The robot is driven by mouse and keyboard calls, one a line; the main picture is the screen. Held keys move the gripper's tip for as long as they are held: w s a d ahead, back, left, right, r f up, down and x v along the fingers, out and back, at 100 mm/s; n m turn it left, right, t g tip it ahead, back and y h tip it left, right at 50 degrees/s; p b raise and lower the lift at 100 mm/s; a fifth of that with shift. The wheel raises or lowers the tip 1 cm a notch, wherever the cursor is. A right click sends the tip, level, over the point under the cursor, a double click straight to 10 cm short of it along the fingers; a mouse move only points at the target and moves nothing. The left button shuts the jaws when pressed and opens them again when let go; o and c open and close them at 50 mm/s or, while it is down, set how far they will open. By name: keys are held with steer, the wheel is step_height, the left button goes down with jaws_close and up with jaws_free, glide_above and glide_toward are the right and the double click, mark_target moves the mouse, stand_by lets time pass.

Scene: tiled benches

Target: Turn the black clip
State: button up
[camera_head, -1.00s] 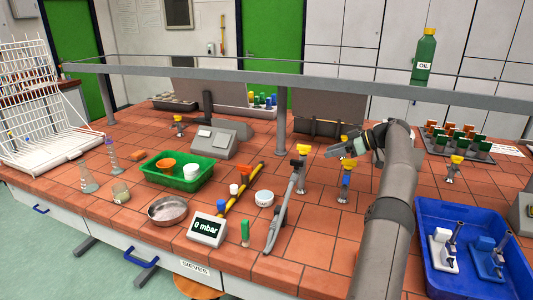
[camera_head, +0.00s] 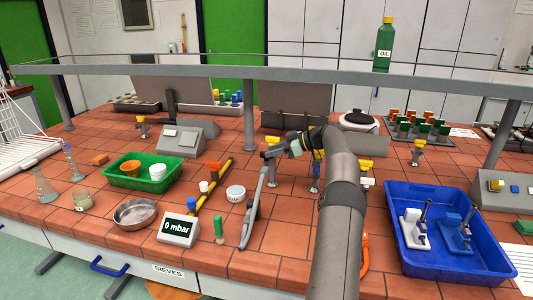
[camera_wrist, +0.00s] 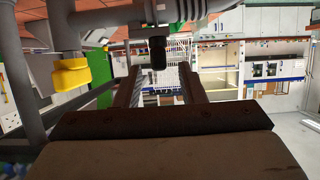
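A small black clip (camera_wrist: 158,52) shows in the wrist view, on the underside of a ribbed grey fitting (camera_wrist: 165,10). It lies in line with the gap between my fingers, seemingly just beyond the tips. My gripper (camera_wrist: 160,84) is open, its two dark fingers wide apart with nothing between them. In the head view my gripper (camera_head: 268,153) is at the top of a slanted grey hose-like part (camera_head: 254,208) near the taps. The clip cannot be made out in the head view.
A yellow-handled tap (camera_wrist: 70,73) is left of my fingers in the wrist view. A yellow tap (camera_head: 365,166) stands right of my arm. A blue tray (camera_head: 430,262) is to the right, a green tray (camera_head: 120,182) to the left. A grey rail (camera_head: 200,71) crosses behind.

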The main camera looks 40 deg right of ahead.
steer(key=shift+x, duration=1.6)
jaws_close()
